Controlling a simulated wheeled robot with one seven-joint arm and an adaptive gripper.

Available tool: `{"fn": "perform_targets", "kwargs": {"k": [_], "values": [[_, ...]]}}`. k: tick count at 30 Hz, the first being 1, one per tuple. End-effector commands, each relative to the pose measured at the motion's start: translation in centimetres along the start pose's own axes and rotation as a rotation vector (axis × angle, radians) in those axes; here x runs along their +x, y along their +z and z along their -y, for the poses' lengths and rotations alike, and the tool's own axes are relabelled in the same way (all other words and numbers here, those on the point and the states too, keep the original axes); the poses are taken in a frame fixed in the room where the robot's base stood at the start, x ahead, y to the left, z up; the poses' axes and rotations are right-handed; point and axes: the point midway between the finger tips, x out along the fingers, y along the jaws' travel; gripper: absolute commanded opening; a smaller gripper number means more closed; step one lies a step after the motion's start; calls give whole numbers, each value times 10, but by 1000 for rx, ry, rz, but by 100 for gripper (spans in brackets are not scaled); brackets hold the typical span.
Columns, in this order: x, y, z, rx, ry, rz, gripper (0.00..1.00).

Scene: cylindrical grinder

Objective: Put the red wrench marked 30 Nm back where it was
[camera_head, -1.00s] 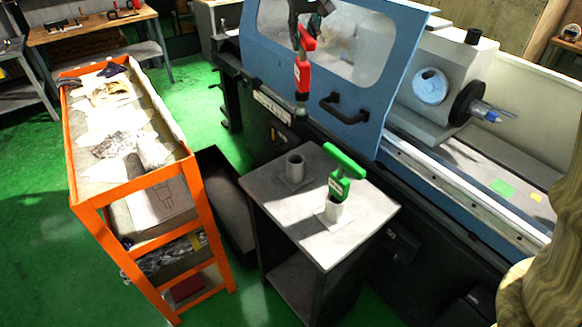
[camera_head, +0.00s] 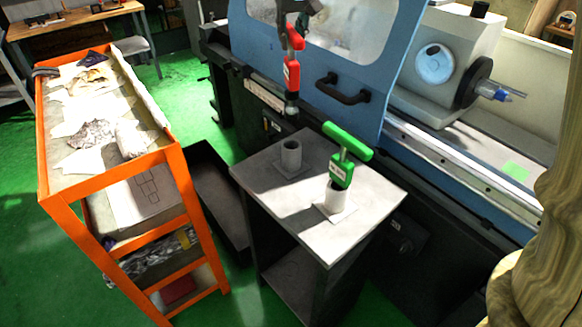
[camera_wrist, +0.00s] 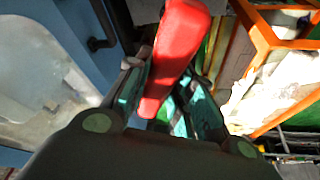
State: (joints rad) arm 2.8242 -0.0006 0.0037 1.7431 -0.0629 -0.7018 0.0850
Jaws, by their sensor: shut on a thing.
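The red wrench (camera_head: 291,72) hangs upright from my gripper (camera_head: 292,18), its dark tip pointing down. It is in the air above and slightly behind the empty grey cup holder (camera_head: 291,157) on the small table. Its label is too small to read. In the wrist view my gripper (camera_wrist: 172,105) is shut on the red wrench (camera_wrist: 180,40). A green wrench (camera_head: 341,168) stands in the other cup holder (camera_head: 335,202), nearer the front right of the table.
The small grey table (camera_head: 290,210) stands before the blue grinder door (camera_head: 345,60) with its black handle (camera_head: 342,90). An orange cart (camera_head: 120,172) with papers and rags is at the left. A dark bin (camera_head: 215,190) lies between cart and table.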

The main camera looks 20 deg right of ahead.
Motion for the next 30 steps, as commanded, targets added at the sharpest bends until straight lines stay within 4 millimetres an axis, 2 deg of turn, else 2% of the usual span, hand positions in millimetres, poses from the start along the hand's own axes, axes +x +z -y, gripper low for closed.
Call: {"fn": "perform_targets", "kwargs": {"k": [7,21,25,30], "values": [[23,9,0,1,0,2,0],[106,43,2,1,0,2,0],[122,49,3,0,0,2,0],[131,52,3,0,0,-1,0]]}}
